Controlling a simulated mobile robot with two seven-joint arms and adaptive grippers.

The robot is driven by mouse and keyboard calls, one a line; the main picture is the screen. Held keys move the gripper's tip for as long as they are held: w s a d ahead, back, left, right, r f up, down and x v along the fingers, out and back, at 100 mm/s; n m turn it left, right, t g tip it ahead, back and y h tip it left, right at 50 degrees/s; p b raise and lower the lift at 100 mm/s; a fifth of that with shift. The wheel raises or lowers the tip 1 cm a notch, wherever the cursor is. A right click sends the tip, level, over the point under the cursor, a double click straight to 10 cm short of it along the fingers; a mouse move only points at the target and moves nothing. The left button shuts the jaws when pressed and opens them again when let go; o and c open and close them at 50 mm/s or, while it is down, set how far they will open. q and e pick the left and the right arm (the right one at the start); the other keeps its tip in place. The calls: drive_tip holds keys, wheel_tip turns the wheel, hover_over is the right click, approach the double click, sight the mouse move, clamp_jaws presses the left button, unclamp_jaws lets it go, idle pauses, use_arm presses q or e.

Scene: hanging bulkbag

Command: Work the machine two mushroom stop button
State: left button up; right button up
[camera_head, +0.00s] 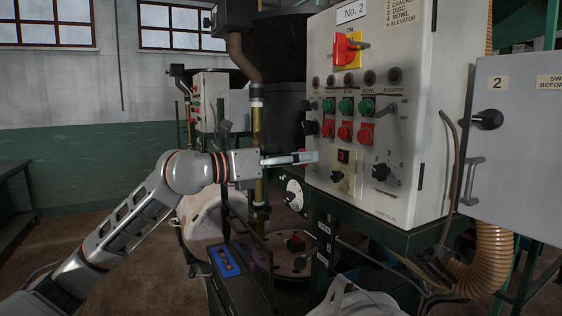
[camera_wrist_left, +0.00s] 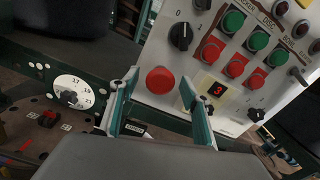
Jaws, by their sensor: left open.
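The machine two control panel (camera_head: 370,195) is a pale upright box marked "No. 2". A large round red mushroom button (camera_wrist_left: 160,80) shows low on it in the left wrist view, below a black selector knob (camera_wrist_left: 181,36). My left gripper (camera_head: 308,157) reaches the panel's left side in the head view and hides the button there. In the left wrist view my left gripper (camera_wrist_left: 158,77) is open, with one finger on either side of the button and nothing held. I cannot tell whether the fingers touch the panel. My right gripper is in neither view.
Green and red push buttons (camera_head: 345,131) sit close above and right of the gripper. A red-and-yellow main switch (camera_head: 346,50) is higher up. A white dial (camera_head: 294,193) is below left. A grey cabinet door (camera_head: 520,150) stands at the right.

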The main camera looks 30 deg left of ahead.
use_arm(q)
drive_tip(key=v, duration=1.1)
drive_tip(key=shift+s+a, duration=0.15)
drive_tip(key=shift+s, duration=0.15)
idle(0.4)
drive_tip(key=s+d+f+n+t+y+p, duration=0.1)
drive_tip(key=d+f+n+y, duration=0.15)
drive_tip(key=f+n, duration=1.35)
drive_tip(key=s+d+f+n+t+y+p, duration=0.2)
drive_tip(key=f+n, duration=0.7)
drive_tip(key=f, duration=1.5)
drive_tip(key=s+d+f+n+g, duration=0.2)
drive_tip(key=s+d+f+n, duration=0.1)
drive_tip(key=s+f, duration=0.3)
drive_tip(key=s+d+f+n+g+y, duration=0.1)
drive_tip(key=s+d+f+n+g, duration=0.2)
drive_tip(key=s+d+f, duration=0.3)
drive_tip(key=s+d+f+n+g+y, duration=0.1)
drive_tip(key=s+d+f+n+g, duration=0.2)
drive_tip(key=f, duration=0.9)
drive_tip(key=s+d, duration=0.2)
drive_tip(key=s, duration=0.1)
drive_tip(key=shift+s+d+f+n+b, duration=0.2)
drive_tip(key=shift+d+f+n+b, duration=0.1)
drive_tip(key=shift+f+n, duration=0.1)
